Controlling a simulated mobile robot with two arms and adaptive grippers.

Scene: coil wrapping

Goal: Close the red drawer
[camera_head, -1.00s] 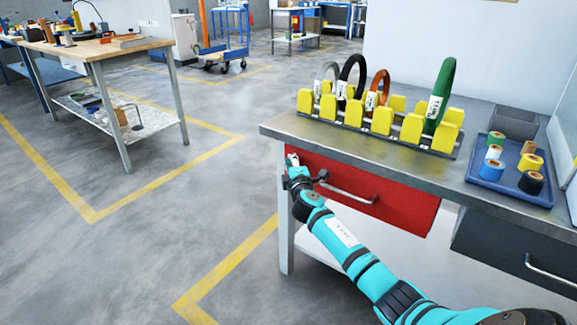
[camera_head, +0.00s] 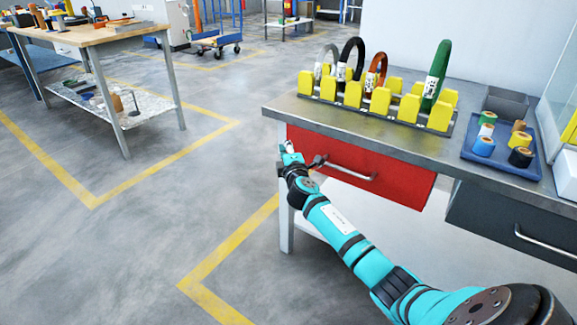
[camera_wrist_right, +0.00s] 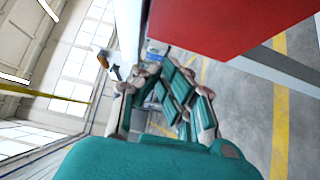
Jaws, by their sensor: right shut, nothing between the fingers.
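The red drawer (camera_head: 390,182) hangs under the left part of the grey workbench, with a metal bar handle (camera_head: 350,172) on its front. Its front lies close under the worktop edge; how far it stands out is hard to tell. My right gripper (camera_head: 289,152) is at the drawer's left end, near the bench's left leg, shut with nothing in it. Whether it touches the drawer is unclear. In the right wrist view the red drawer (camera_wrist_right: 215,25) fills the top right, beside the shut fingers (camera_wrist_right: 158,78). My left gripper is not in view.
A dark drawer (camera_head: 505,225) is right of the red one. On the worktop (camera_head: 300,108) stand a rack (camera_head: 375,110) with several coils and a blue tray (camera_head: 500,155) of tape rolls. A wooden table (camera_head: 105,32) stands at the far left. The floor between is clear.

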